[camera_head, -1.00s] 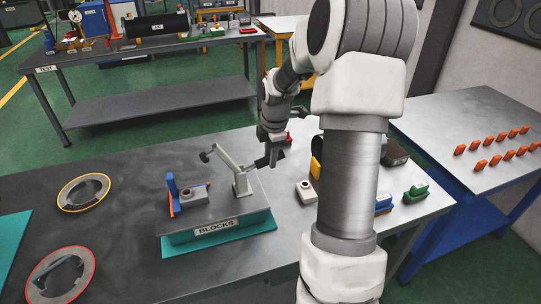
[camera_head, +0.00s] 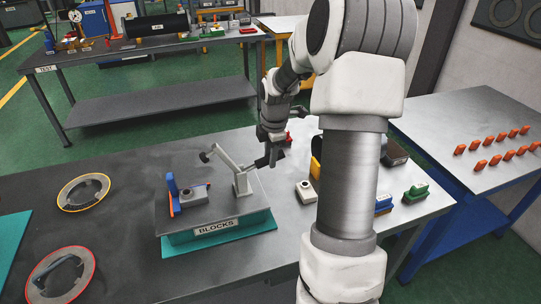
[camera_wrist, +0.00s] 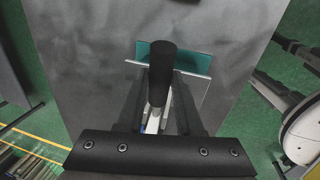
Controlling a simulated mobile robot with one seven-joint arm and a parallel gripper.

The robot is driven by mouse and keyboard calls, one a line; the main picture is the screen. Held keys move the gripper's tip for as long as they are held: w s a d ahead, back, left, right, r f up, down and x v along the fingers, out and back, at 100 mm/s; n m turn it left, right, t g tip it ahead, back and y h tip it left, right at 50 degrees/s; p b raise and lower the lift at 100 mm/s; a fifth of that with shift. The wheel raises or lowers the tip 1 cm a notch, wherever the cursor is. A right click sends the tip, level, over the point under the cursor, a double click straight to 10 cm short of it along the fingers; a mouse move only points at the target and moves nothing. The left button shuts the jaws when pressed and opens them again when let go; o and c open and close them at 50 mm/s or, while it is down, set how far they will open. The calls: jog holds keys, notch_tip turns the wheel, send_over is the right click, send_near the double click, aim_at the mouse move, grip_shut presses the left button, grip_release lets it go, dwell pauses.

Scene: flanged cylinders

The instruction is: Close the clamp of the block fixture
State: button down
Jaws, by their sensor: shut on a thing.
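The block fixture (camera_head: 205,215) is a grey plate on a teal base labelled BLOCKS, on the dark table. Its grey clamp (camera_head: 240,182) stands on the plate's right half, with an arm reaching up and left to a dark tip (camera_head: 205,156). A blue and orange stop (camera_head: 173,195) and a grey block (camera_head: 194,195) with a round top sit on the left half. My gripper (camera_head: 266,160) is at the clamp's right side, shut on the black clamp handle. In the wrist view the dark handle (camera_wrist: 160,75) stands between my fingers (camera_wrist: 157,105).
Small coloured parts (camera_head: 415,193) stand to the right, partly behind my arm. A side table with orange pieces (camera_head: 495,148) is further right.

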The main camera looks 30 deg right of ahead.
aim_at(256, 162)
jog(key=a+r+h+b, duration=0.1)
jog(key=h, duration=0.1)
jog(key=a+r+g+h+b, duration=0.1)
jog(key=r+h+b, duration=0.1)
jog(key=shift+w+a, duration=0.2)
jog(key=shift+w, duration=0.2)
jog(key=a+h, duration=0.1)
jog(key=r+h+b, duration=0.1)
jog(key=shift+w+a+r+n+g+h, duration=0.2)
jog(key=shift+a+r+n+g+h, duration=0.1)
jog(key=shift+a+h, duration=0.1)
jog(key=h, duration=0.1)
jog(key=a+h, duration=0.1)
jog(key=a+r+h, duration=0.1)
jog(key=shift+w+a+r+g+b, duration=0.1)
jog(key=shift+w+a+g+b, duration=0.1)
jog(key=shift+w+g+b, duration=0.1)
jog(key=shift+w+a+r+n+h, duration=0.1)
jog(key=shift+w+a+n+h, duration=0.05)
jog(key=shift+a+h, duration=0.4)
jog(key=shift+w+a+r+n+h, duration=0.15)
jog(key=shift+a+h, duration=0.15)
jog(key=shift+h, duration=0.35)
jog(key=shift+a, duration=0.1)
jog(key=c, duration=0.6)
grip_release()
jog(key=shift+a, duration=0.2)
jog(key=shift+d+f, duration=0.1)
jog(key=shift+d, duration=0.05)
jog(key=shift+s, duration=0.1)
